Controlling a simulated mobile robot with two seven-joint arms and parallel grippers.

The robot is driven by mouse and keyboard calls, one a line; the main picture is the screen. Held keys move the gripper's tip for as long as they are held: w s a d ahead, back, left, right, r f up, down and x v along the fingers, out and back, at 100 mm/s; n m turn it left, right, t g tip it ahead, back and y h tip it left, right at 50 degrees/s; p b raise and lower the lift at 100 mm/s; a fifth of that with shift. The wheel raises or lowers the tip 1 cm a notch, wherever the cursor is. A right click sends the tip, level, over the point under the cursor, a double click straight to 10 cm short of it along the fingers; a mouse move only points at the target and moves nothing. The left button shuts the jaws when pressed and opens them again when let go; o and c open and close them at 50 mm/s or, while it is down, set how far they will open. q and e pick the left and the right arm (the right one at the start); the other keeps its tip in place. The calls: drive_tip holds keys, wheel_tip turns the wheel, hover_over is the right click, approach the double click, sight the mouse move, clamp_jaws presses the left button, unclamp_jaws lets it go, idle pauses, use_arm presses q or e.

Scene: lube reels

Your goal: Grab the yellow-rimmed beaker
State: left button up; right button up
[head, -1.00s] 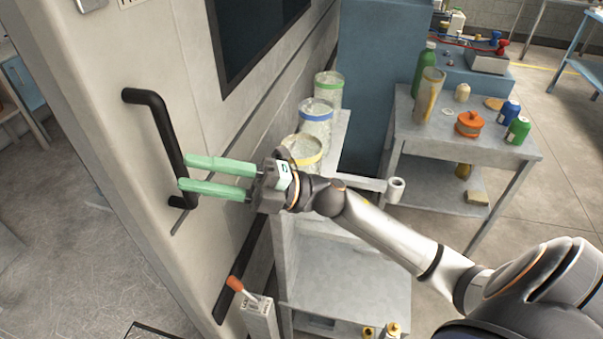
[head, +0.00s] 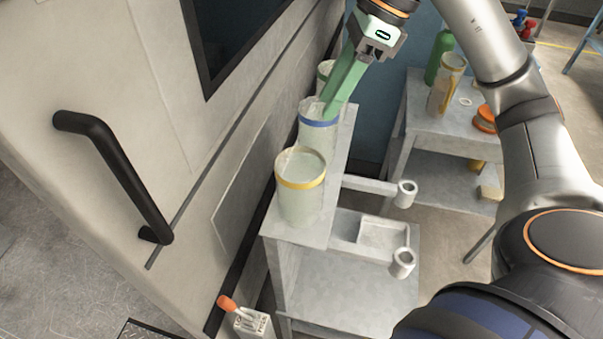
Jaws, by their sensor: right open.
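The yellow-rimmed beaker (head: 301,190) stands upright at the near end of a narrow grey shelf top (head: 327,205). It is clear with a yellow band near its rim. Behind it stands a blue-banded beaker (head: 317,126), and farther back a green-banded beaker (head: 325,72), partly hidden by my gripper. My right gripper (head: 333,108) is open and empty, fingers pointing down near the blue-banded beaker's rim, above and beyond the yellow-rimmed one. The fingers overlap in this view, and I cannot tell whether they touch the blue-banded beaker. My left gripper is not in view.
A white wall panel with a black handle (head: 120,175) lies left of the shelf. Two ring holders (head: 404,262) stick out on its right. An orange-handled switch box (head: 250,322) stands in front.

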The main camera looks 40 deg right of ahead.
sight(300, 148)
drive_tip(key=x, duration=1.2)
drive_tip(key=shift+w+f, duration=0.15)
drive_tip(key=shift+w, duration=0.1)
drive_tip(key=shift+d, duration=0.1)
clamp_jaws()
idle(1.0)
